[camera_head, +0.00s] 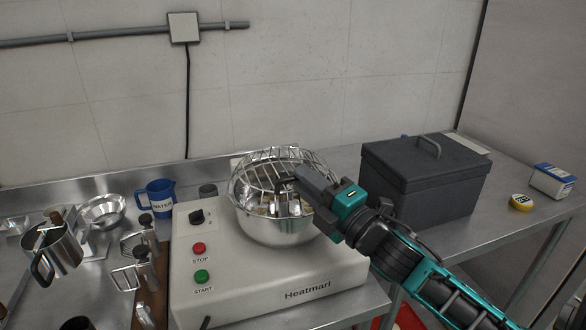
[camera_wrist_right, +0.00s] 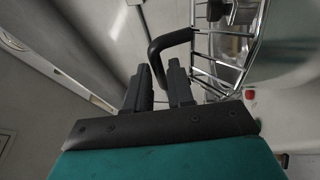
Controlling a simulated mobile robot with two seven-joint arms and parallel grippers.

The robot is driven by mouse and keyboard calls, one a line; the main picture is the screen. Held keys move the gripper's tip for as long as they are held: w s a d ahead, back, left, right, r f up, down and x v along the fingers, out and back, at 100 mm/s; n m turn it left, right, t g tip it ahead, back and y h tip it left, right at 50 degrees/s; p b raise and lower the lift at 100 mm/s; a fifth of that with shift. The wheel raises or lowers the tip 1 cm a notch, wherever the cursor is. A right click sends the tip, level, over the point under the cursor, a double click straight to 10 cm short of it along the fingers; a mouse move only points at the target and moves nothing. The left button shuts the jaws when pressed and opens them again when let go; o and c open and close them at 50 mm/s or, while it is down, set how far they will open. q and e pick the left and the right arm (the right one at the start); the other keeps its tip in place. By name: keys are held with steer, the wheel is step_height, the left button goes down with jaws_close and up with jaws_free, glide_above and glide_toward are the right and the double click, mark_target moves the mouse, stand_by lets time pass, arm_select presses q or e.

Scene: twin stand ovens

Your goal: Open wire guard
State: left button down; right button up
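The wire guard (camera_head: 268,172) is a domed silver grid over the steel mixing bowl (camera_head: 270,232) on the white Heatmari machine. My right gripper (camera_head: 292,186) reaches in from the right at the bowl's rim, in front of the guard. In the right wrist view the guard's wires (camera_wrist_right: 252,50) show at upper right, with a black bent handle (camera_wrist_right: 172,39) joined to them. The handle's lower end runs down between my right gripper's two fingers (camera_wrist_right: 160,72), which stand apart with a gap; firm contact is not visible. My left gripper is not in view.
The machine has a black knob (camera_head: 196,216), a red STOP button (camera_head: 199,248) and a green START button (camera_head: 202,276). A dark lidded box (camera_head: 425,180) stands right of the bowl, near my right arm. Jugs and metal tools crowd the left counter.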

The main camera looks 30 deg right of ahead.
steer(key=shift+x, duration=2.05)
steer(key=shift+c, duration=0.2)
jaws_close()
